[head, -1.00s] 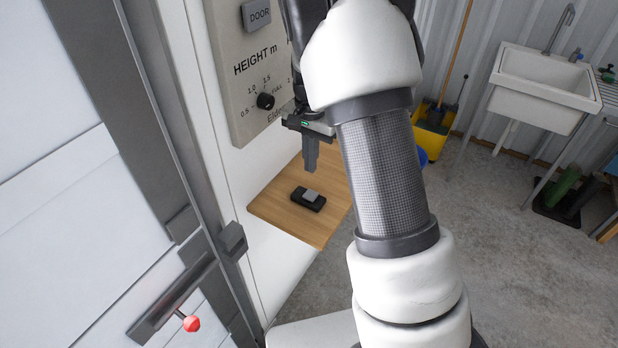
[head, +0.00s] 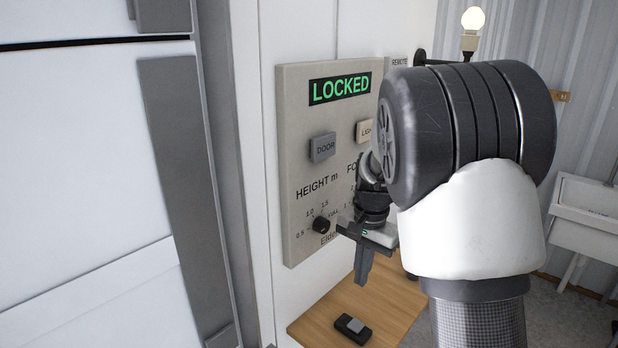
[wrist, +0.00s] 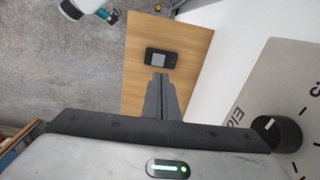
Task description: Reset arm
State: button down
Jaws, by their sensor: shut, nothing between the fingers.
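My gripper (head: 363,272) is shut and empty, pointing down in front of the lower part of the control panel (head: 298,100). In the wrist view its fingertips (wrist: 159,80) lie together over the wooden shelf (wrist: 187,105). My arm fills the right of the head view and hides part of the panel and shelf. The panel shows a green LOCKED display (head: 340,88), a grey DOOR button (head: 322,147) and a black height knob (head: 321,225).
A small black device (head: 352,329) with a grey top lies on the wooden shelf (head: 318,309) below my gripper. A lit bulb (head: 473,19) stands at the upper right. A white sink (head: 583,215) stands at the right. A large white door (head: 85,150) fills the left.

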jog(key=s+r+n+t, duration=0.2)
jog(key=s+r+n, duration=0.1)
jog(key=s+r, duration=0.8)
jog(key=s+r+n+t, duration=0.3)
jog(key=s+n, duration=0.2)
jog(key=s, duration=0.8)
jog(key=shift+s+a, duration=0.3)
jog(key=shift+a, duration=0.1)
dwell(1.2)
